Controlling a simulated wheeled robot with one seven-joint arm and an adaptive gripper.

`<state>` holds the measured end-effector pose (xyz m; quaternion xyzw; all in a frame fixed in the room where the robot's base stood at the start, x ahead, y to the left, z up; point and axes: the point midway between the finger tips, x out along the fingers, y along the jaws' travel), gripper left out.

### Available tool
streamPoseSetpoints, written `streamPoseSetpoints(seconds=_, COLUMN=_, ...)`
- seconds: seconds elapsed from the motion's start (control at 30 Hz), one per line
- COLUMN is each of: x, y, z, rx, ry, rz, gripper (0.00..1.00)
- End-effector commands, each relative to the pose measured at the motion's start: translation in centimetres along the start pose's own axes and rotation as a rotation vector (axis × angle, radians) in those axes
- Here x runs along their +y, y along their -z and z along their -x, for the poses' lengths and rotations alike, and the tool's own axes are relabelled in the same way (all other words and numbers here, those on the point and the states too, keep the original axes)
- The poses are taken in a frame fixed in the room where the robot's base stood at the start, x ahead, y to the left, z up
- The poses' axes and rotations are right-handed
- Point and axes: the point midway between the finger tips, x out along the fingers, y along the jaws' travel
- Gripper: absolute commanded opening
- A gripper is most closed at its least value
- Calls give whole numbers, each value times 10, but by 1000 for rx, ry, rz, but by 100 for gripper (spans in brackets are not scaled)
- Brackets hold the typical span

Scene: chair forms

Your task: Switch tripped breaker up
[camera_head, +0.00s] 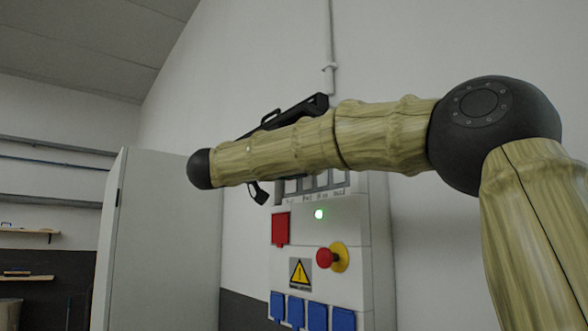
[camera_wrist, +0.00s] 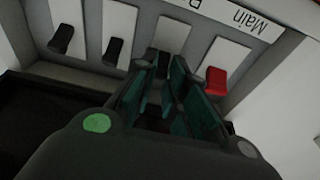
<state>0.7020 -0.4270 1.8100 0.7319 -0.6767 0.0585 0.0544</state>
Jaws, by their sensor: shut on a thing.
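The breaker row shows in the wrist view as white plates with black switches and one red switch (camera_wrist: 215,80). Two black switches, the left one (camera_wrist: 62,38) and the middle one (camera_wrist: 115,50), are clear of my gripper. My gripper (camera_wrist: 172,78) is at a third black switch (camera_wrist: 156,62), between the middle black switch and the red one. Its fingers are shut on that switch and partly hide it. In the head view, my arm covers most of the breaker row, and only a dark part of my gripper (camera_head: 258,192) shows below it.
The white electrical cabinet (camera_head: 345,235) carries a green light (camera_head: 319,214), a red emergency button (camera_head: 325,257), a red socket (camera_head: 280,228), a warning sign (camera_head: 300,272) and several blue sockets (camera_head: 318,315). A label (camera_wrist: 240,18) borders the breakers.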

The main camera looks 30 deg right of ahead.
Motion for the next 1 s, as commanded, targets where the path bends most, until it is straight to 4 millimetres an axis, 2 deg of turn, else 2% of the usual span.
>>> streamPoseSetpoints(seconds=0.03, x=0, y=2, z=0, rx=1, ry=0, rz=-2, gripper=18)
streamPoseSetpoints(seconds=0.13, x=0, y=1, z=0, rx=1, ry=0, rz=-2, gripper=36)
streamPoseSetpoints(seconds=0.43, x=0, y=1, z=0, rx=1, ry=0, rz=-1, gripper=36)
streamPoseSetpoints(seconds=0.57, x=0, y=1, z=6, rx=2, ry=1, rz=0, gripper=36)
streamPoseSetpoints(seconds=0.67, x=0, y=1, z=18, rx=2, ry=2, rz=0, gripper=36)
streamPoseSetpoints(seconds=1.0, x=0, y=1, z=79, rx=2, ry=1, rz=-1, gripper=36)
